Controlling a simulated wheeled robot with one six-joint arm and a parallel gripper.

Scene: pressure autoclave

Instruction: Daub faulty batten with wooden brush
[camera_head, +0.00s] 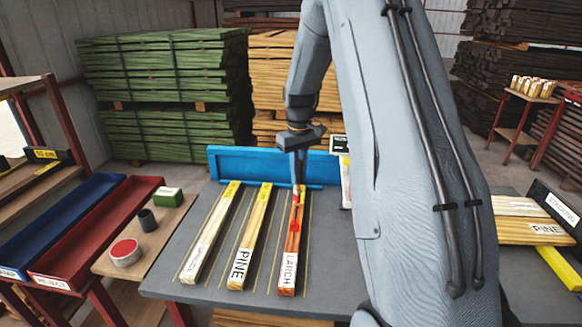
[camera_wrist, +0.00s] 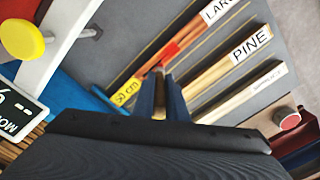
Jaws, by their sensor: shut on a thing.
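Three battens lie side by side on a grey table (camera_head: 215,275): one at left whose label looks like spruce (camera_head: 209,232), a pine batten (camera_head: 250,236), and a reddish larch batten (camera_head: 288,262). The larch batten carries a red patch (camera_head: 295,225); red also shows on it in the wrist view (camera_wrist: 170,52). My gripper (camera_head: 298,180) points down over the far part of the larch batten.
A blue backstop (camera_head: 240,165) edges the table's far side. A red-topped tin (camera_head: 125,252), a dark cup (camera_head: 148,220) and a green block (camera_head: 167,196) stand on a side shelf. Red (camera_head: 100,225) and blue (camera_head: 55,225) trays lie further left. A white upright stands right of the backstop.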

